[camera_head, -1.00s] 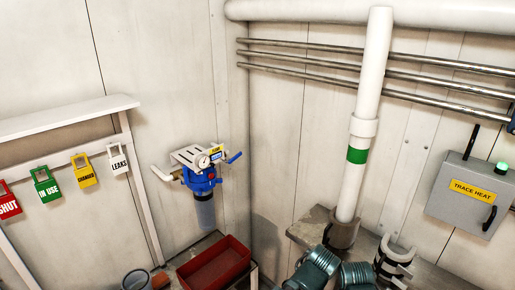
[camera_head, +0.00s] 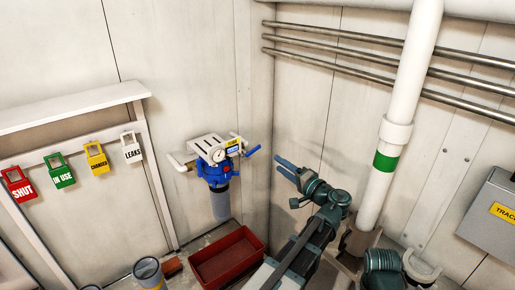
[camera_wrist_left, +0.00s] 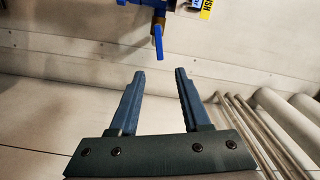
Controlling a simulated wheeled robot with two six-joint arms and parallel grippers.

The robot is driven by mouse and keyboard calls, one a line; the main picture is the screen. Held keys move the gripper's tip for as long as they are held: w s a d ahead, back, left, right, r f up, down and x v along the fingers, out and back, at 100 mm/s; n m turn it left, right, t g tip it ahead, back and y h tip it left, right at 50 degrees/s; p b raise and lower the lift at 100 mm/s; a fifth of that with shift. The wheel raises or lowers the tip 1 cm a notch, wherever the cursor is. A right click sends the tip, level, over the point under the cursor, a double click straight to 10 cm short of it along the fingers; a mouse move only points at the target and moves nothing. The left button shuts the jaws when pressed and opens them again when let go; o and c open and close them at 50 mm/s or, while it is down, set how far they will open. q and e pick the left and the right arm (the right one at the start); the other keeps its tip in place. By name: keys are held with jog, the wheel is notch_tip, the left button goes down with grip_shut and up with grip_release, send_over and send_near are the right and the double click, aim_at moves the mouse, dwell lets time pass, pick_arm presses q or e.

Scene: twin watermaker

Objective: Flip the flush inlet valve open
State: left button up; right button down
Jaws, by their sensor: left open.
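The flush inlet valve's blue lever (camera_head: 253,152) sticks out at the right side of the blue filter unit (camera_head: 215,172) on the wall. My left gripper (camera_head: 284,168) is open and empty, to the right of the lever and a little lower in the head view. In the wrist view its two blue fingers (camera_wrist_left: 159,75) are apart, and the lever lies ahead of the gap between them, not touching. My right gripper is not in view.
A gauge (camera_head: 219,156) and yellow label (camera_head: 233,142) sit on the filter unit. A red tray (camera_head: 228,258) stands below. Coloured tags, including a white LEAKS tag (camera_head: 132,148), hang at left. A thick white pipe (camera_head: 405,95) stands right of my arm. Wall space around the lever looks clear.

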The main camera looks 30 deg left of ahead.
aim_at(257, 149)
pick_arm(q)
jog(key=x, duration=1.3)
jog(key=shift+a, duration=0.35)
grip_shut()
